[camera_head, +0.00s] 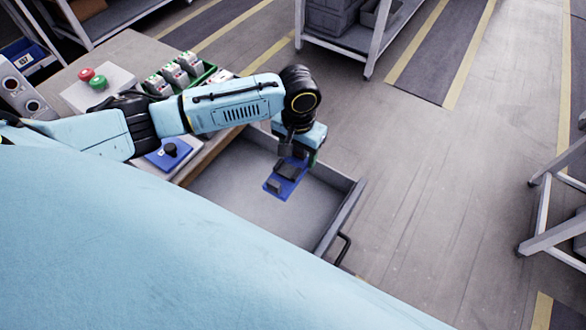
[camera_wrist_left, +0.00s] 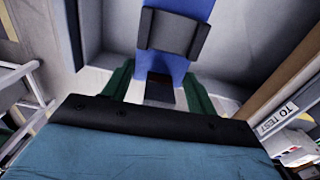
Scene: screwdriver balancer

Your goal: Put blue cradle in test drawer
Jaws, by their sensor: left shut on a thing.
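The blue cradle (camera_head: 286,179), a flat blue plate with dark blocks on it, is over the open grey drawer (camera_head: 240,203) in the head view. My left gripper (camera_head: 297,157) is shut on the cradle's end and points down into the drawer. The left wrist view shows the cradle (camera_wrist_left: 178,66) between my two green fingers (camera_wrist_left: 156,92), with the drawer's inside around it. I cannot tell whether the cradle touches the drawer floor. A "TO TEST" label (camera_wrist_left: 275,119) is on the edge at the right of that view. My right gripper is not in view.
A workbench holds red and green buttons (camera_head: 93,79), a green tray of grey devices (camera_head: 182,73) and another blue cradle with a black knob (camera_head: 170,152). The drawer's handle (camera_head: 343,249) sticks out on the right. Open floor lies beyond it.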

